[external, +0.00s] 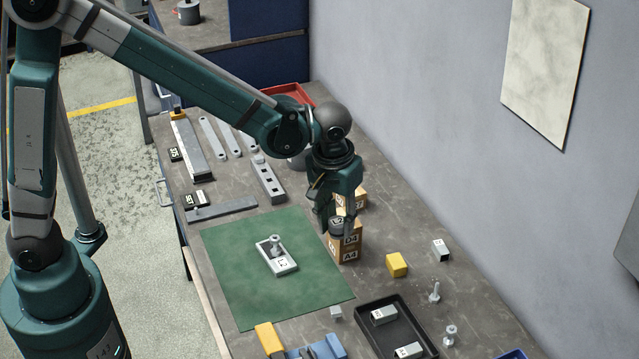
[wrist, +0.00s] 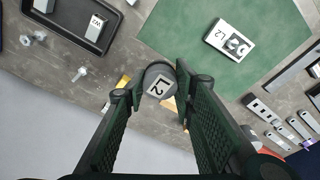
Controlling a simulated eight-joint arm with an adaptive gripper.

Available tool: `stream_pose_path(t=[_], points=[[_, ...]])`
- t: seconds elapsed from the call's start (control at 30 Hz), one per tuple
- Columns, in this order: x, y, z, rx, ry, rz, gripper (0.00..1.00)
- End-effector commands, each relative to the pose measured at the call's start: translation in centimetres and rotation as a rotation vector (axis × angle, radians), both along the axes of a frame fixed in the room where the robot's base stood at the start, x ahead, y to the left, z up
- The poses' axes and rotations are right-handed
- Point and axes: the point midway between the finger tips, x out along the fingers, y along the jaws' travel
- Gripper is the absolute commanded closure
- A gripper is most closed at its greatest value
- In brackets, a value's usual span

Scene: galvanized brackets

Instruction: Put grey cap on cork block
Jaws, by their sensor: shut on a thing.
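A brown cork-coloured block (external: 347,250) with D4 and A4 labels stands directly below the cap, beside the green mat. I cannot tell whether the cap touches its top. Another brown block (external: 359,199) stands just behind, partly hidden by my gripper.
A light grey plate with a bolt (external: 276,256) lies on the green mat (external: 230,270). A yellow block (external: 397,264), upright bolts (external: 434,291) and a black tray (external: 372,334) with grey blocks are nearby. The wall (external: 440,130) rises behind the bench.

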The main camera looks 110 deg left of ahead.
Motion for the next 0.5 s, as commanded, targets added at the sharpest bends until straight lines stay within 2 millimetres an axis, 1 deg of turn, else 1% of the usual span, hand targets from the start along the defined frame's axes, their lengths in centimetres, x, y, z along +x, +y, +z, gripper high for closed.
stream_pose_path(t=[0.03, 0.27, 0.37, 0.47, 0.5], points=[[0.1, 0.7, 0.1, 0.0, 0.0, 0.001, 0.87], [0.4, 4.0, 0.3, -0.001, 0.0, 0.002, 0.87], [0.5, 5.9, 0.4, -0.001, 0.0, 0.002, 0.87], [0.5, 8.5, 0.5, -0.002, 0.0, 0.003, 0.87], [0.5, 9.7, 0.6, -0.002, 0.0, 0.002, 0.87]])
